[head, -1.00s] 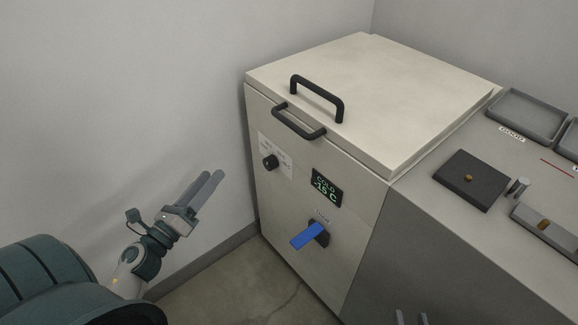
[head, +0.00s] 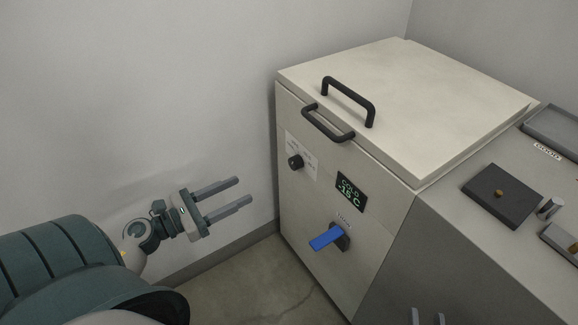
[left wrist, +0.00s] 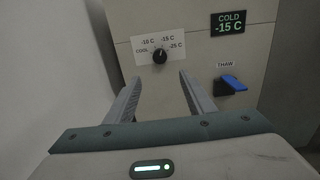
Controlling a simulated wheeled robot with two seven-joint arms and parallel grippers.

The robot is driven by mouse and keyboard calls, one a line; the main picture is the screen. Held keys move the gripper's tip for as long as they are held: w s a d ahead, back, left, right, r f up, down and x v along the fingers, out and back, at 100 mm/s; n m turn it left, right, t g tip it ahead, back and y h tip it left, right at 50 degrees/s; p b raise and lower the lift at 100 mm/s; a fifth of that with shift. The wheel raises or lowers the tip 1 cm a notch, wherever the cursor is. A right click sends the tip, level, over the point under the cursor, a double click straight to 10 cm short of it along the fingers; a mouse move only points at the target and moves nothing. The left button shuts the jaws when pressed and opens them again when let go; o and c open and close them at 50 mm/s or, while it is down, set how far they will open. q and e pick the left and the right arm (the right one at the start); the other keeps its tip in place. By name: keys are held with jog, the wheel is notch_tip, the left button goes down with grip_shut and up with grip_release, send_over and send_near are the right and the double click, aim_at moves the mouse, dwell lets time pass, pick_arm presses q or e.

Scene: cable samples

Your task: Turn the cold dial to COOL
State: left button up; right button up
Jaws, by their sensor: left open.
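The cold dial (head: 295,162) is a small black knob on a white label on the front of the cream chest. In the left wrist view the dial (left wrist: 160,57) sits among the marks COOL, -10 C, -15 C and -25 C. Its pointer looks turned up toward -15 C. The display (left wrist: 229,23) reads COLD -15 C. My left gripper (head: 245,190) is open and empty, left of the chest and apart from it. In the left wrist view its fingers (left wrist: 157,93) reach toward the dial, one on each side below it. My right gripper is not in view.
A blue lever (head: 325,238) marked THAW sticks out below the display. A black handle (head: 328,124) juts out above the dial, and another stands on the lid (head: 440,105). A wall (head: 130,90) is on the left. A grey counter with trays adjoins the right.

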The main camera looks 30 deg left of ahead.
aim_at(292, 165)
pick_arm(q)
jog(key=p+x, duration=0.1)
jog(key=x, duration=1.4)
jog(key=shift+w+r, duration=0.1)
jog(key=shift+x, duration=0.95)
pick_arm(e)
jog(key=shift+s+d+f+g+h, duration=0.1)
jog(key=shift+d+f+g+h, duration=0.1)
jog(key=shift+f+g, duration=0.4)
jog(key=shift+s+d+f+g+h, duration=0.15)
jog(key=shift+f+g, duration=0.1)
jog(key=shift+f, duration=0.65)
jog(key=shift+s+d+f+g+h, duration=0.1)
jog(key=shift+d+f+g, duration=0.1)
jog(key=shift+f+g, duration=0.4)
pick_arm(q)
jog(key=shift+c, duration=0.3)
pick_arm(e)
jog(key=shift+f, duration=0.15)
pick_arm(q)
jog(key=c, duration=1)
